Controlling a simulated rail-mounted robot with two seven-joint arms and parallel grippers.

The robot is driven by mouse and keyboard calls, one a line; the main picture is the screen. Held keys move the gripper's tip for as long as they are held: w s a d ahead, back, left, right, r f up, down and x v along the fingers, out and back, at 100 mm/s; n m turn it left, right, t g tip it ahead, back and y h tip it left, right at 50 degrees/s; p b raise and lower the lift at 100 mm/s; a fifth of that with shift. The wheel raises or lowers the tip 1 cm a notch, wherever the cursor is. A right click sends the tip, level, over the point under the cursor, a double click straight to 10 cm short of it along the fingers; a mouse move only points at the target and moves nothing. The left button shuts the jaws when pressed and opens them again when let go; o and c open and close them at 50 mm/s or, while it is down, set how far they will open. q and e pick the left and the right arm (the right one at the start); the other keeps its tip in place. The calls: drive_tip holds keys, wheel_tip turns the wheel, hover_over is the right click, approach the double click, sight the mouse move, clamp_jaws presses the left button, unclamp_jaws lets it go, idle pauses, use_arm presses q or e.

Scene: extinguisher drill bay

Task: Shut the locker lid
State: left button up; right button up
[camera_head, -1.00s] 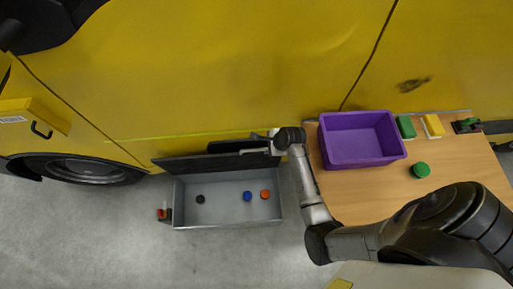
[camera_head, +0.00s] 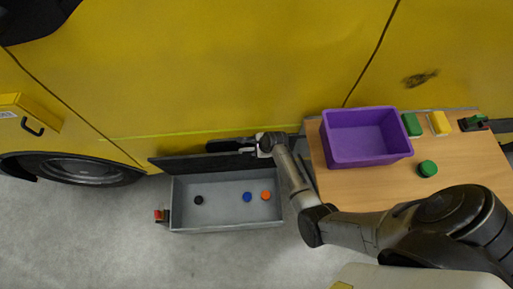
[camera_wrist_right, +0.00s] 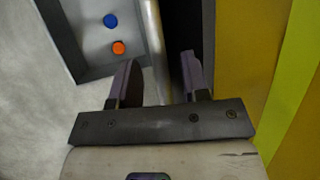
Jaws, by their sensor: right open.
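The locker is an open grey box (camera_head: 225,222) on the floor beside the yellow vehicle. Its dark lid (camera_head: 195,163) stands raised along the box's back edge, on the vehicle side. A black, a blue and an orange round piece lie inside. My right gripper (camera_head: 243,147) is open at the right end of the lid, close to the vehicle's side. In the right wrist view, the open fingers (camera_wrist_right: 160,82) point along a light edge and a dark panel. I cannot tell whether they touch the lid. My left gripper is not in view.
A wooden table (camera_head: 380,190) stands to the right, with a purple bin (camera_head: 378,163), green and yellow blocks and a green round piece (camera_head: 427,168). A red-and-black item (camera_head: 161,216) sits at the box's left side. The floor in front is clear.

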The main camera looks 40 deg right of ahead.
drive_tip(key=shift+c, duration=0.4)
clamp_jaws()
